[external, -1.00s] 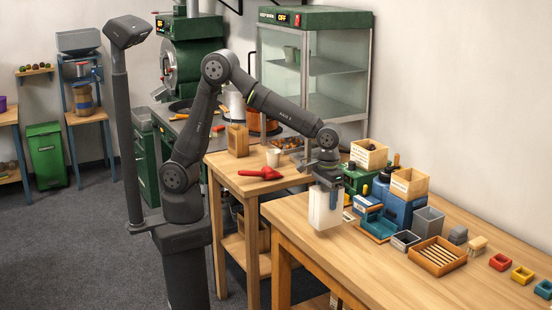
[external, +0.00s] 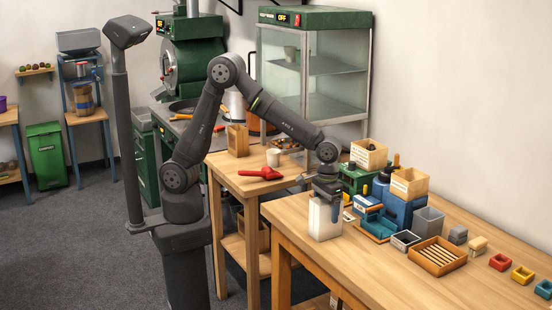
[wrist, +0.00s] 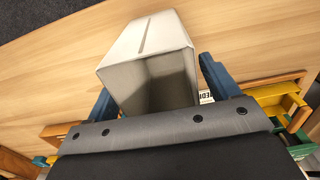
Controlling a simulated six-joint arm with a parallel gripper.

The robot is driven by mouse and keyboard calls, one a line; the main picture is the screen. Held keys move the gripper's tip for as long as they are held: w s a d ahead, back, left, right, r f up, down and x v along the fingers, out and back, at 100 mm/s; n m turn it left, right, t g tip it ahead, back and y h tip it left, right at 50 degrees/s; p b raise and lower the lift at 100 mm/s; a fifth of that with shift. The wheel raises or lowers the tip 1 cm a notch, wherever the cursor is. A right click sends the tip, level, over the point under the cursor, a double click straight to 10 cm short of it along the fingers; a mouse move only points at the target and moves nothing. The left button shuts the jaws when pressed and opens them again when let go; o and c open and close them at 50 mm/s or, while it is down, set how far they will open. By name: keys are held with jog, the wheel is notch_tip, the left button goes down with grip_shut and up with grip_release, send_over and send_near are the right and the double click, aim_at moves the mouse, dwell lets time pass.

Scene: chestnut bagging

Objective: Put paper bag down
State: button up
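The paper bag (external: 324,221) is a pale, box-shaped bag standing upright at the near left of the wooden worktable. Its base appears to meet the tabletop. My gripper (external: 326,205) points down over it, with a blue finger along its side. In the wrist view, the open mouth of the bag (wrist: 145,38) faces the camera. The blue fingers of my gripper (wrist: 153,76) lie on both sides, tips against its walls. The bag's inside looks empty where it shows.
To the right stand a blue machine (external: 398,208), a grey bin (external: 428,222) and a slatted wooden tray (external: 418,259). Small red, yellow and blue boxes line the far right. The table's front area is clear. A red-handled scoop (external: 262,173) lies on the side table.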

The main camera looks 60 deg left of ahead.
jog(key=shift+r, duration=0.15)
notch_tip(320, 180, up, 12)
dwell(0.4)
notch_tip(320, 180, down, 13)
jog(key=shift+r, duration=2.3)
